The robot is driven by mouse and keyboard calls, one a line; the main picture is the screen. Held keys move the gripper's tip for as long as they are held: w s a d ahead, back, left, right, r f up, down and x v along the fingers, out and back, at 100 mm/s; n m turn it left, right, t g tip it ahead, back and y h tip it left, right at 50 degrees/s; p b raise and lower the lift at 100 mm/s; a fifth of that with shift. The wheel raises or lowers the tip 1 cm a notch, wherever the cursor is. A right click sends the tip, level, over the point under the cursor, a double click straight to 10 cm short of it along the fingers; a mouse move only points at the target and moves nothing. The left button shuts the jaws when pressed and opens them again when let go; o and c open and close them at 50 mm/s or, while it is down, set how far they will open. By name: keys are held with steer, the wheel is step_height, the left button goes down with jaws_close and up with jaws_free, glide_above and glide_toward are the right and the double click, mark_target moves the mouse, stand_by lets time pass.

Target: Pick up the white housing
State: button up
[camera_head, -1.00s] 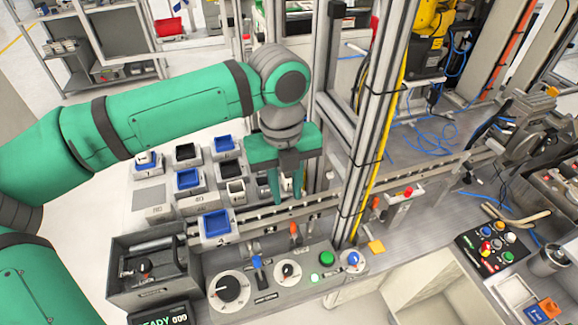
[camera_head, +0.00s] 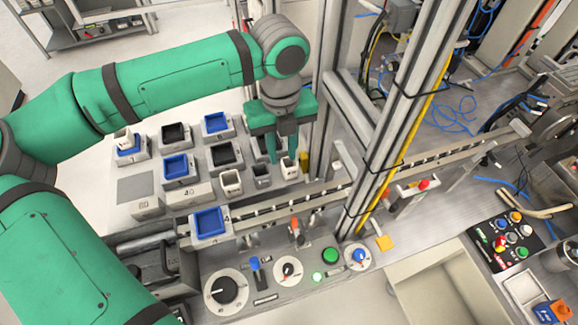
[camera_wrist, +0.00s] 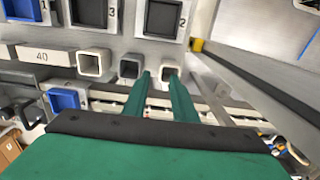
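A small white open-topped housing (camera_head: 289,168) stands at the right end of the front row on the grey rack. It also shows in the wrist view (camera_wrist: 169,70), just beyond my fingertips. A second white housing (camera_head: 231,184) stands to the left, and a grey one (camera_head: 261,175) stands between them. Another white housing (camera_head: 125,138) sits in a blue-lined holder at the rack's left. My gripper (camera_head: 282,159) points down beside the right-end housing; its green fingers (camera_wrist: 160,77) are apart with nothing gripped. I cannot tell their exact height over the housing.
Holders with blue and black linings (camera_head: 176,167) stand behind and left of the housings. A conveyor rail (camera_head: 270,206) runs in front of the rack. A metal upright (camera_head: 386,140) stands close to the right. A control panel with knobs (camera_head: 286,272) lies nearer.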

mark_target(283, 163)
steer(key=shift+f, duration=2.65)
steer(key=shift+c, duration=0.3)
jaws_close()
